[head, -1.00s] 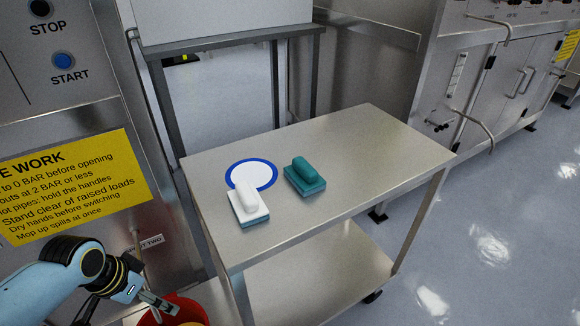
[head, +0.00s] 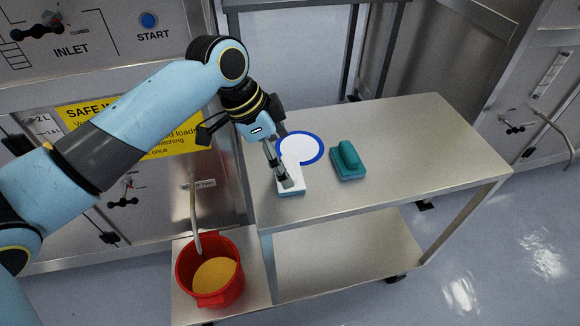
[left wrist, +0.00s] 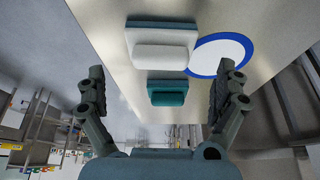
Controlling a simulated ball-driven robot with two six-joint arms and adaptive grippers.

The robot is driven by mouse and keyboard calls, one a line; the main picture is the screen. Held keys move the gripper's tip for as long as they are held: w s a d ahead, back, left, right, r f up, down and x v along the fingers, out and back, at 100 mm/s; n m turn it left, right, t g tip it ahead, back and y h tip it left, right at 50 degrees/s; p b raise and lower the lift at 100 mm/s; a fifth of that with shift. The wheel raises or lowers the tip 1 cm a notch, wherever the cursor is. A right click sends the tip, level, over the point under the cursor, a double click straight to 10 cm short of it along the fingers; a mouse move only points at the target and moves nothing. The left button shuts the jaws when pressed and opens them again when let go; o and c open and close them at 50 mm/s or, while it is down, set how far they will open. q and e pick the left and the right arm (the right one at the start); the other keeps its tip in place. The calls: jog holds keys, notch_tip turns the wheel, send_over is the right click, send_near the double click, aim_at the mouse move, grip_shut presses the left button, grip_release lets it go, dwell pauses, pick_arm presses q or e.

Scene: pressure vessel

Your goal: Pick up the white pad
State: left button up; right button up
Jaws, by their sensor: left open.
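The white pad (head: 297,184) has a white top with a raised grip on a blue-green base. It lies on the steel cart top near the cart's left front, partly hidden behind my left gripper (head: 282,180) in the head view. The left gripper is open and empty, pointing down at the pad. In the left wrist view the white pad (left wrist: 161,40) shows at the top, beyond and between the spread fingers (left wrist: 163,85), with its grip clear of them. I cannot tell the exact gap. My right gripper is not in view.
A green pad (head: 348,161) lies right of the white pad. A white disc with a blue rim (head: 318,152) lies behind it. A red bucket (head: 210,287) with yellowish contents stands lower left. The right part of the cart top (head: 430,150) is clear.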

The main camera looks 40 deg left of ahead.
aim_at(288, 165)
pick_arm(q)
jog(key=x, duration=0.4)
jog(key=shift+d, duration=0.1)
jog(key=c, duration=1.2)
jog(key=shift+o, duration=0.2)
notch_tip(288, 165, up, 10)
jog(key=shift+r+p, duration=0.1)
jog(key=shift+p, duration=0.2)
